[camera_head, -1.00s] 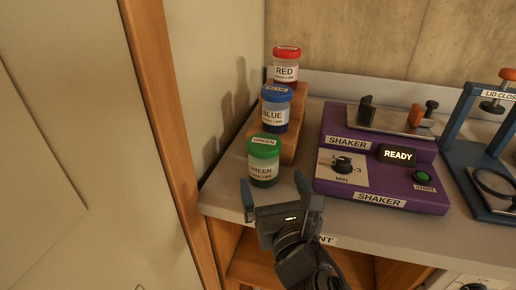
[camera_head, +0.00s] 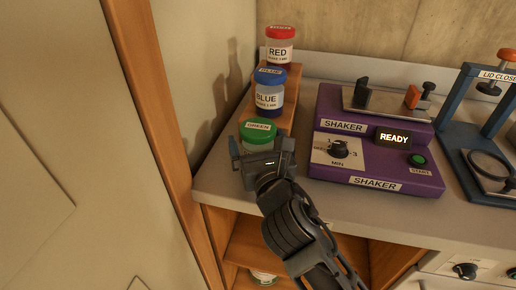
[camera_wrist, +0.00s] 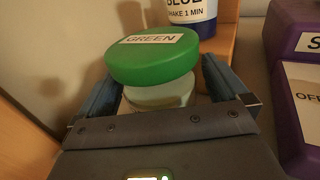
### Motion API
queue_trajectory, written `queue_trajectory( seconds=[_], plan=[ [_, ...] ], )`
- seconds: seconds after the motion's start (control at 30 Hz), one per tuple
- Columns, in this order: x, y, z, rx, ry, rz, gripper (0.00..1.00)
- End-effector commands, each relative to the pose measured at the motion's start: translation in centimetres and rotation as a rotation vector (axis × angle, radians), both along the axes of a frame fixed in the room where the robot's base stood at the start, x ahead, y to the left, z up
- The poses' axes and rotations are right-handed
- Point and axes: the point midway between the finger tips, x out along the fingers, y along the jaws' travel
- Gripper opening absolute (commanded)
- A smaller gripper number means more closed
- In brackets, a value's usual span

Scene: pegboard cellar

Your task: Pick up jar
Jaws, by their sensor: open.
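The jar with a green lid labelled GREEN (camera_head: 258,129) stands upright at the front of the bench, near its left end. My gripper (camera_head: 262,150) is open at this jar and hides its lower part in the head view. In the wrist view, the green-lidded jar (camera_wrist: 152,60) sits between the two blue fingers of my gripper (camera_wrist: 160,92), one on each side below the lid. I cannot tell whether the fingers touch it. A blue-lidded jar (camera_head: 269,98) and a red-lidded jar (camera_head: 280,50) stand in a row behind it on a wooden stepped rack (camera_head: 287,115).
A purple shaker (camera_head: 375,172) with a READY display stands close on the right. A blue-framed lid device (camera_head: 460,125) is at the far right. The wall and a wooden post (camera_head: 150,90) are close on the left. An open shelf lies below the bench.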

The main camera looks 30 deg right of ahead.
Motion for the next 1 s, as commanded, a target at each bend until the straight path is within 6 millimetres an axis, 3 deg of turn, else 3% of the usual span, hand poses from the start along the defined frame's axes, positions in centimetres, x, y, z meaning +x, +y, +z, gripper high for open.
queue_trajectory(
  seconds=[0.13,0.8,1.0],
  plan=[
    [-0.02,0.0,-0.02,0.0,0.0,0.0,0.98],
    [-0.04,0.02,-0.02,0.001,0.0,0.0,0.34],
    [-0.03,0.03,0.1,0.001,-0.001,0.0,0.33]
  ],
)
